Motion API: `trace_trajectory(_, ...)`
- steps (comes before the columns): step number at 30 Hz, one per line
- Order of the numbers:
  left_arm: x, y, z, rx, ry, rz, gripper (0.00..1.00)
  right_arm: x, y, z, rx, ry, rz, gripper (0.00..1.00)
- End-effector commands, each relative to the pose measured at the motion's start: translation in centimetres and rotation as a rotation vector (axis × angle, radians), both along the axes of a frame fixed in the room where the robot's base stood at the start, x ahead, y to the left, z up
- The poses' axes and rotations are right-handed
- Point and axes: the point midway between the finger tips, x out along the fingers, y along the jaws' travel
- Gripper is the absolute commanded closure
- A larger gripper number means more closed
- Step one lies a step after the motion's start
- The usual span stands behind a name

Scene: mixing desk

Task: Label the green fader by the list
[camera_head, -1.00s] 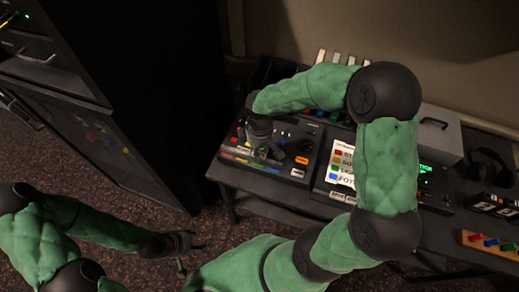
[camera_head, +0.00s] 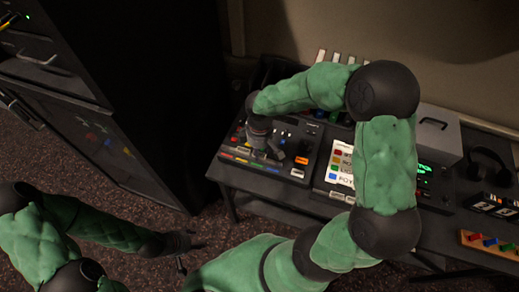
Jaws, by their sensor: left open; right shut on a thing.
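The mixing desk (camera_head: 238,164) stands on the table, with coloured strips along its front edge. The list (camera_head: 341,168), a white sheet with coloured squares and writing, is to the right of it, partly behind my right arm. My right gripper (camera_head: 276,153) points down over the middle of the desk. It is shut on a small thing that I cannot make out. The green fader cannot be picked out clearly; the gripper hides part of the desk. My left gripper (camera_head: 190,249) is open and empty, low over the floor at the left of the table.
A dark cabinet (camera_head: 130,95) stands to the left of the table. A grey box (camera_head: 438,132) and headphones (camera_head: 488,165) are at the right. A wooden holder with coloured pieces (camera_head: 483,244) lies at the front right. My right arm arches over the table's middle.

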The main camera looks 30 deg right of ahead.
Motion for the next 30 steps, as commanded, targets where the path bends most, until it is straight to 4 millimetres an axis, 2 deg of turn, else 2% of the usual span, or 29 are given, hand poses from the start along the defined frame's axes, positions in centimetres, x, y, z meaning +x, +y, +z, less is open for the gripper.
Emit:
trace_trajectory(26, 0.00, 0.00, -0.39, 0.000, 0.000, 0.000, 0.42, 0.00, 0.00, -0.63, 0.000, 0.000, 0.000, 0.87)
trace_trajectory(27, 0.00, -0.01, -0.37, 0.000, 0.000, 0.000, 0.42, 0.00, 0.00, -0.59, 0.000, 0.000, 0.000, 0.59)
trace_trajectory(29, 0.00, 0.00, -0.36, 0.000, 0.000, 0.000, 0.42, 0.00, 0.00, -0.59, 0.000, 0.000, 0.000, 0.42)
trace_trajectory(30, 0.00, 0.00, -0.36, 0.000, 0.000, 0.000, 0.42, 0.00, 0.00, -0.59, 0.000, 0.000, 0.000, 0.42)
